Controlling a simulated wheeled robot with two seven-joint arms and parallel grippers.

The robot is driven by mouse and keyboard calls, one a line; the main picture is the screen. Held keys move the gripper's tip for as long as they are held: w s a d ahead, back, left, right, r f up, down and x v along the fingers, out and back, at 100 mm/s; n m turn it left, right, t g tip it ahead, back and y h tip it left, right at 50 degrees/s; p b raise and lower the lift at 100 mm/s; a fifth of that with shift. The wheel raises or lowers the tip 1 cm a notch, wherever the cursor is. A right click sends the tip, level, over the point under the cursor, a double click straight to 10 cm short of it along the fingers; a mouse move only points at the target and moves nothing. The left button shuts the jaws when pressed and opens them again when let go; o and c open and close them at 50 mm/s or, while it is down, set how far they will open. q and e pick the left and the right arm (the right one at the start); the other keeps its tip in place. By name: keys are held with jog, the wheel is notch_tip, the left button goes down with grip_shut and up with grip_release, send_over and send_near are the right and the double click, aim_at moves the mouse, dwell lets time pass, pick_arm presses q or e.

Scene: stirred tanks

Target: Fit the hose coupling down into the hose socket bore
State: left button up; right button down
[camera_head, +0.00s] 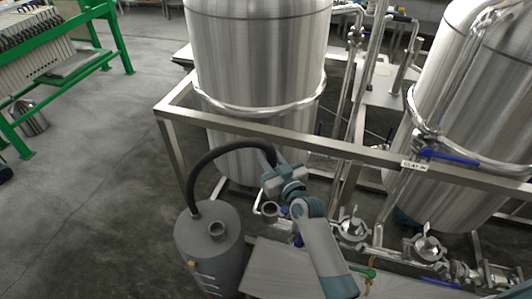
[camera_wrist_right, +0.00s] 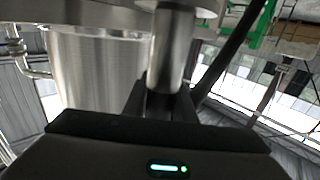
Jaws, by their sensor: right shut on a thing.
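My right gripper (camera_head: 272,165) is shut on the hose coupling, a smooth metal cylinder between the fingers in the right wrist view (camera_wrist_right: 175,60). A black hose (camera_head: 222,150) arches from the grey canister (camera_head: 208,262) up to the gripper. In the head view the gripper and wrist mostly hide the coupling. A round, open-mouthed fitting (camera_head: 268,209), which looks like the hose socket, lies below the gripper, in front of the tank. The coupling appears above it and apart from it. I cannot tell their exact alignment. My left gripper is not in view.
A steel frame rail (camera_head: 340,148) runs behind the gripper, before the large tank (camera_head: 258,60). A second tank (camera_head: 470,120) stands right. Valves (camera_head: 352,228) and pipes crowd the lower right. Floor (camera_head: 90,200) at left is clear.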

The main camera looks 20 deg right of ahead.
jog(key=shift+r, duration=0.15)
jog(key=shift+f+b, duration=2.25)
jog(key=shift+f, duration=0.7)
jog(key=shift+p, duration=0.35)
